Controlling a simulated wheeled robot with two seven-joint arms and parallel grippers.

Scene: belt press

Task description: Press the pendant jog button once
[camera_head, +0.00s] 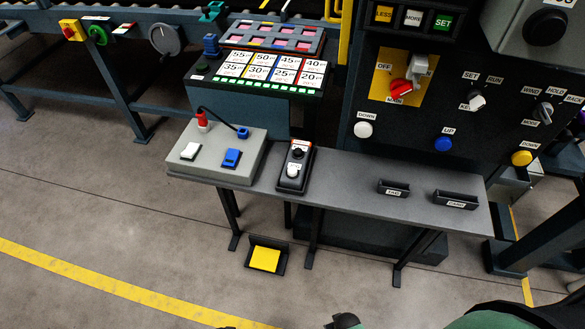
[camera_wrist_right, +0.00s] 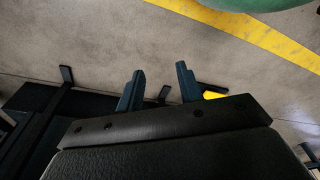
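The pendant does not show in that view. My left gripper is not in view.
A grey box (camera_head: 217,150) with white and blue rockers stands left of the pendant on the bench (camera_head: 345,185). Two small black holders (camera_head: 394,188) sit to the right. A control panel (camera_head: 450,95) rises behind. A yellow pedal (camera_head: 265,259) is on the floor below.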

